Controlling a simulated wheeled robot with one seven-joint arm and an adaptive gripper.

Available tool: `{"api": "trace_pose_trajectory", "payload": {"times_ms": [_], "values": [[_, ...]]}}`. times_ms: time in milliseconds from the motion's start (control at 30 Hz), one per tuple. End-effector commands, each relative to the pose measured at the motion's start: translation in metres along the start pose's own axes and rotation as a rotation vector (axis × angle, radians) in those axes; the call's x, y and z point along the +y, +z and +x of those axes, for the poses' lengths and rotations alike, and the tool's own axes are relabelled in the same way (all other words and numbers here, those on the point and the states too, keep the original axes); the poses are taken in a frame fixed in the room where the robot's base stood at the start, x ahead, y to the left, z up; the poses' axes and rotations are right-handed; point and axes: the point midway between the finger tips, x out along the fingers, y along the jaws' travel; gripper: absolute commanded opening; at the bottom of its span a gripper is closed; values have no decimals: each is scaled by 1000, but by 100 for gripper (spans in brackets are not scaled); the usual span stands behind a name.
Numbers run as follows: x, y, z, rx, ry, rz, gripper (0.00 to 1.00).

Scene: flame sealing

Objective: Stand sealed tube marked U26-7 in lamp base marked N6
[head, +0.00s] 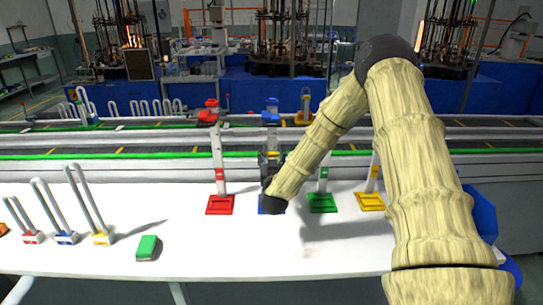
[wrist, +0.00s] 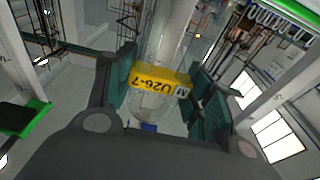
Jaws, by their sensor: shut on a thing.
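My gripper (wrist: 165,88) is shut on a clear glass tube (wrist: 150,105) with a yellow label. The label reads U26-7 and appears upside down in the wrist view. In the head view my gripper (head: 269,163) is at the middle of the white table, just above a blue base (head: 264,207) mostly hidden by my arm. The held tube cannot be made out there. Beside it stand a red base (head: 220,205), a green base (head: 322,203) and a yellow base (head: 371,201), each with a pale upright post. No N6 marking is readable.
Several U-shaped tubes stand at the left, in a red holder (head: 32,238), a blue holder (head: 67,238) and a yellow holder (head: 102,239). A green block (head: 147,247) lies near the front. A conveyor (head: 130,142) runs behind the table. The front middle of the table is clear.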

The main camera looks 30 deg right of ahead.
Motion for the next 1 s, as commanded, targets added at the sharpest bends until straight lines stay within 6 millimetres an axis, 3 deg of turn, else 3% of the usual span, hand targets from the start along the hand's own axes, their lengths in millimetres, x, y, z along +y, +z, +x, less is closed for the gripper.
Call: {"api": "trace_pose_trajectory", "payload": {"times_ms": [1000], "values": [[0, 16, -2, 1, 0, 0, 27]]}}
